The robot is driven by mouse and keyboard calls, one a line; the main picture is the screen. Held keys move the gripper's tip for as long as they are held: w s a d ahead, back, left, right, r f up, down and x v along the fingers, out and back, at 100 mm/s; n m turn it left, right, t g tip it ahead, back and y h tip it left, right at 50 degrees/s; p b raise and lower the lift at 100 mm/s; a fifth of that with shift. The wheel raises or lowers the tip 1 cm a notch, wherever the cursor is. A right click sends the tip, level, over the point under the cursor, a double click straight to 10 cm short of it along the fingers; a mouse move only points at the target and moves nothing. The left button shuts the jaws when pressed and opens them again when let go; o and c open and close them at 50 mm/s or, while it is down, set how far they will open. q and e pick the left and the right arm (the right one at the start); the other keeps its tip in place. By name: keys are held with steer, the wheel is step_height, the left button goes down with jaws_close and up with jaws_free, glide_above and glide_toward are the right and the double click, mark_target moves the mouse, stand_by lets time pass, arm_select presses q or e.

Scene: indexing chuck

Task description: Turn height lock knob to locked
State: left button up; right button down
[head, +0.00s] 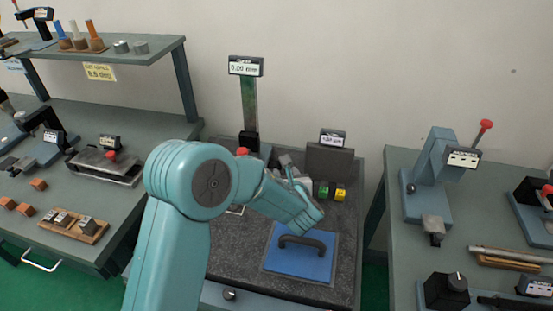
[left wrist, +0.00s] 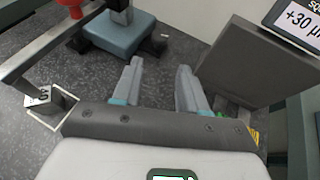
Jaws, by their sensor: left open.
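The height gauge has a green upright column (head: 250,103), a display (head: 246,66) on top and a blue base, which shows in the left wrist view (left wrist: 118,35). A red knob (head: 243,151) shows low beside the column, partly behind my arm. A red part of the gauge is also cut off by the top edge of the left wrist view (left wrist: 73,5). I cannot tell which way the lock knob is turned. My left gripper (left wrist: 158,78) is open and empty, its fingers over the dark plate, short of the blue base. My right gripper is not in view.
A dark square block (left wrist: 238,62) with a display stands close to the right of my left fingers. A blue plate with a black handle (head: 300,252) lies at the front of the granite plate (head: 235,262). Side benches (head: 404,250) carry other fixtures.

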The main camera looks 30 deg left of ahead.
arm_select(q)
steer(key=p+x, duration=0.2)
steer(key=x, duration=1)
steer(key=shift+a+r, duration=0.1)
